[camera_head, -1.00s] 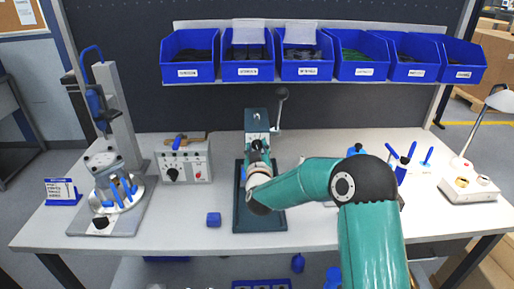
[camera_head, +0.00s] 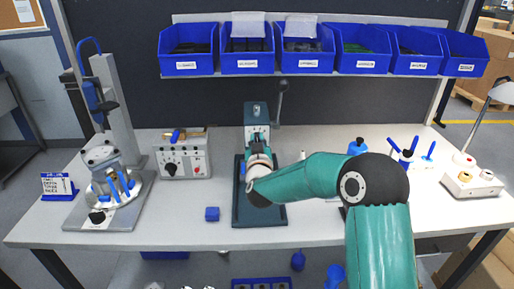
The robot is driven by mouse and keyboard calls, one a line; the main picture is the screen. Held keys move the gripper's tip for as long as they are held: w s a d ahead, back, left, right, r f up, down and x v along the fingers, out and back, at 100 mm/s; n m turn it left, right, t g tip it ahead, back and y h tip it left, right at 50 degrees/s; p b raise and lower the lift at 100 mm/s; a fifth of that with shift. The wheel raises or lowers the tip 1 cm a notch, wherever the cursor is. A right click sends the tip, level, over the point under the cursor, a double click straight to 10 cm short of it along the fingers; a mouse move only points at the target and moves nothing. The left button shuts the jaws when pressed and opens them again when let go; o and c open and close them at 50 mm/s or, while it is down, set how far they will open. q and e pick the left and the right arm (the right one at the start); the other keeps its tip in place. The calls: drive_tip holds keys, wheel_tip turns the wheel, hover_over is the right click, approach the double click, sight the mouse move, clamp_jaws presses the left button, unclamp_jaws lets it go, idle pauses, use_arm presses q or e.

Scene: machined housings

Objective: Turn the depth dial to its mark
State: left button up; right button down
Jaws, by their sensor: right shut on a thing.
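The teal press (camera_head: 257,112) stands at the back middle of the bench, with its lever (camera_head: 282,88) upright on its right and a dark green base (camera_head: 246,212) in front. My right gripper (camera_head: 257,147) is at the lower front of the press, pointing away from me. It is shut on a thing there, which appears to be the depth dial. The fingers and wrist hide the dial and its mark, so its setting cannot be read. My left gripper is not in view.
A control box (camera_head: 183,158) and a drill-like stand (camera_head: 128,120) are at left. Blue bins (camera_head: 247,66) hang above. Blue-handled tools (camera_head: 407,155) and a lamp base (camera_head: 470,184) are at right.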

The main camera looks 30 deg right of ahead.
drive_tip(key=shift+s+d+m+b, duration=0.1)
drive_tip(key=shift+d+m+b, duration=0.05)
drive_tip(key=shift+m+b, duration=2.3)
drive_tip(key=shift+n+b, duration=0.35)
drive_tip(key=c, duration=1.2)
unclamp_jaws()
drive_tip(key=v, duration=1.2)
drive_tip(key=shift+f, duration=0.15)
